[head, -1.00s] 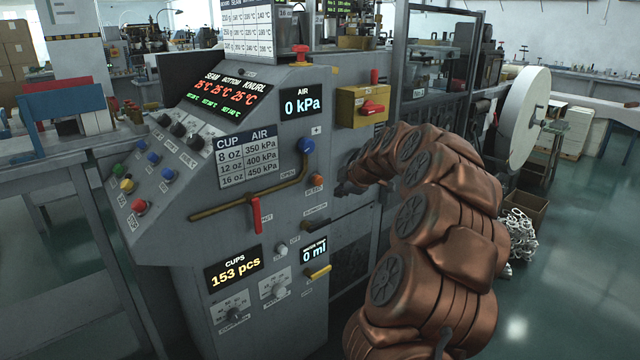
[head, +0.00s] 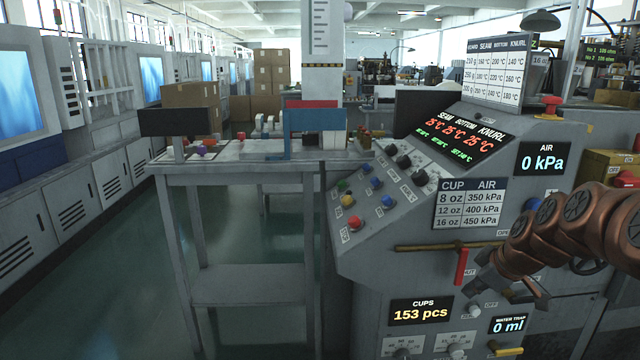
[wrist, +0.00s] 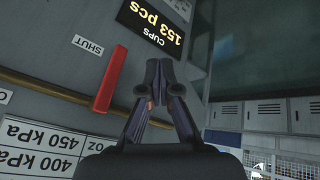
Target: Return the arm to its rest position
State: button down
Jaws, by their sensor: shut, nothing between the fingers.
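My copper-coloured arm (head: 575,225) comes in from the right edge of the head view, in front of the grey machine (head: 365,265). My gripper (head: 490,280) is at its end, in front of the panel, just right of the red air handle (head: 461,267) in the picture. In the wrist view my gripper's fingers (wrist: 158,70) meet at the tips with nothing between them. The red handle (wrist: 110,80) is left of them, beside the "SHUT" label. Contact with the panel is not visible. The rest of the arm lies outside the frame.
The cups display (head: 421,312) reads 153 pcs and the air display (head: 542,159) reads 0 kPa. Knobs and coloured buttons cover the sloped panel. A grey workbench (head: 238,181) stands left of the machine. The floor (head: 130,290) further left is clear.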

jog(key=s+a+f+m+g, duration=0.3)
jog(key=s+a+g, duration=0.1)
jog(key=s+a, duration=1.05)
jog(key=s+a+f+m+g+h, duration=0.1)
jog(key=s+a+f+m+g, duration=0.15)
jog(key=s, duration=0.75)
jog(key=s+a+f+m+g+h, duration=0.1)
jog(key=s+a+f+m+g, duration=0.15)
jog(key=s, duration=0.65)
notch_tip(320, 180, up, 23)
jog(key=s+t+p, duration=0.1)
jog(key=p, duration=2)
jog(key=shift+s+d+r, duration=0.15)
jog(key=shift+s+r, duration=0.05)
jog(key=shift+s, duration=0.1)
dwell(0.6)
